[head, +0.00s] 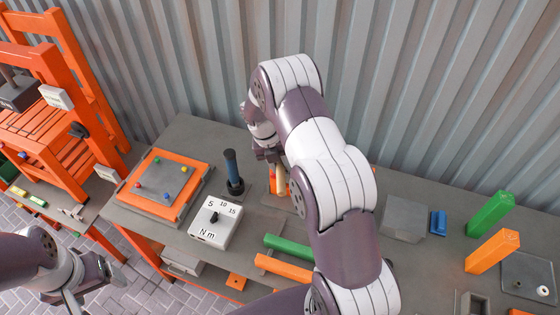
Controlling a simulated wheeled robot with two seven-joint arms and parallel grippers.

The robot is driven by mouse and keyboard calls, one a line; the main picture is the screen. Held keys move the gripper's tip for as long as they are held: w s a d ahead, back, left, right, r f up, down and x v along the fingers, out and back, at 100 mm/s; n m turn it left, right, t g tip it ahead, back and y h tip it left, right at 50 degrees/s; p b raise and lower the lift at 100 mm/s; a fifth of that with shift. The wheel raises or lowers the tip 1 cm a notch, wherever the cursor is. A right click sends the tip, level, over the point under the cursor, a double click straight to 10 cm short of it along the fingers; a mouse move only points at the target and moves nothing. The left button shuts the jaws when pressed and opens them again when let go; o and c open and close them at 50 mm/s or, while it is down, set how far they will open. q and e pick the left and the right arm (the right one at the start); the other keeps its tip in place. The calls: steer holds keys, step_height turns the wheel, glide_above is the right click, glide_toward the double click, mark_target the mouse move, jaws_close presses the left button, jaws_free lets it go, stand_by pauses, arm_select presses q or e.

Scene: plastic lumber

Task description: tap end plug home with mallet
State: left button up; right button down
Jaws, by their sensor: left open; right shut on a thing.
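My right gripper (268,156) is over the middle of the bench, shut on an orange-and-cream piece (280,180). My arm and fingers hide much of that piece, so I cannot tell whether it is the mallet. A blue handle (231,165) stands upright on a dark base left of this gripper. Two small round pieces, one white (543,290) and one dark, possibly end plugs, sit on a grey tray (541,265) at the right. A green post (489,214) and an orange post (492,252) stand near it. My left gripper (93,285) is open and empty at the lower left, off the bench.
A torque dial box (215,222) and an orange-framed board (158,187) are on the bench's left half. Green (288,247) and orange (284,267) bars lie at the front. A grey block (405,218) and blue piece (438,223) are right of my arm. Orange shelving (75,140) stands left.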

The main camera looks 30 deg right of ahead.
steer(key=shift+s+f, duration=0.1)
step_height(320, 180, up, 3)
steer(key=shift+f+p, duration=0.15)
steer(key=shift+p, duration=0.95)
steer(key=shift+w+r+b, duration=0.2)
steer(key=shift+r+b, duration=0.1)
steer(key=shift+r, duration=0.35)
steer(key=shift+s, duration=0.15)
